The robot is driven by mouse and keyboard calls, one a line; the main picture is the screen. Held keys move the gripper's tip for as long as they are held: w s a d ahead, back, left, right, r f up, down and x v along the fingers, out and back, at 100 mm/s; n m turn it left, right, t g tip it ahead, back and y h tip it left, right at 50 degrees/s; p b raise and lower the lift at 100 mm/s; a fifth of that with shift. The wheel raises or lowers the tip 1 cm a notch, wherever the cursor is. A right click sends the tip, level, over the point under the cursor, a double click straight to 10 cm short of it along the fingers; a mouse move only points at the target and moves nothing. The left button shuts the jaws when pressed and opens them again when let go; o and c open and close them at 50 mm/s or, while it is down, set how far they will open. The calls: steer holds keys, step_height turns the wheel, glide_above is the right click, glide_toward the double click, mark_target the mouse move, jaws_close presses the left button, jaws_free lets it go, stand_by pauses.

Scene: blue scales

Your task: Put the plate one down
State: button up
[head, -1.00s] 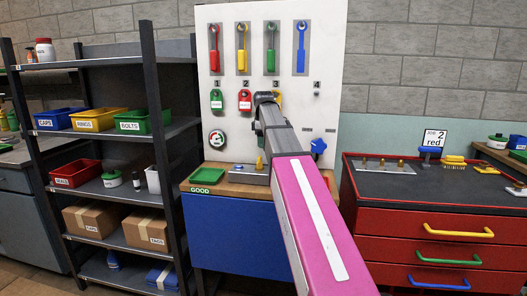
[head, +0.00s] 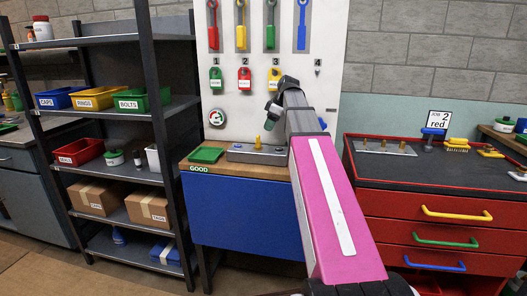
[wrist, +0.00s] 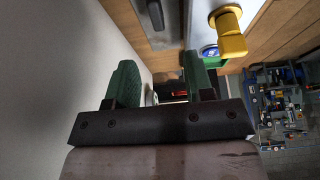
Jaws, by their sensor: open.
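A green tag-like plate (head: 216,80) hangs under the number 1 on the white board. A red plate (head: 244,78) hangs under 2 and a yellow plate (head: 274,80) under 3, beside my arm. My gripper (head: 272,108) is low in front of the board, right of the green plate and apart from it. In the wrist view its two green-padded fingers (wrist: 158,82) stand apart, with no plate visible between them. A green tray (head: 206,155) lies on the bench marked GOOD; a green edge shows past the right finger.
A metal block (head: 256,152) with a yellow knob stands on the bench right of the tray; the knob (wrist: 229,35) looms close in the wrist view. A dark shelf rack (head: 150,90) stands left, a red drawer cabinet (head: 430,200) right. Coloured tools hang above the plates.

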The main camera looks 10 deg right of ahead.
steer(key=x, duration=0.4)
steer(key=shift+a+f, duration=0.1)
steer(key=shift+f, duration=0.2)
steer(key=shift+d+x, duration=0.2)
steer(key=shift+x, duration=1.2)
steer(key=shift+d+x, duration=0.25)
steer(key=shift+x, duration=1.15)
steer(key=shift+f, duration=0.15)
steer(key=shift+c, duration=0.3)
jaws_close()
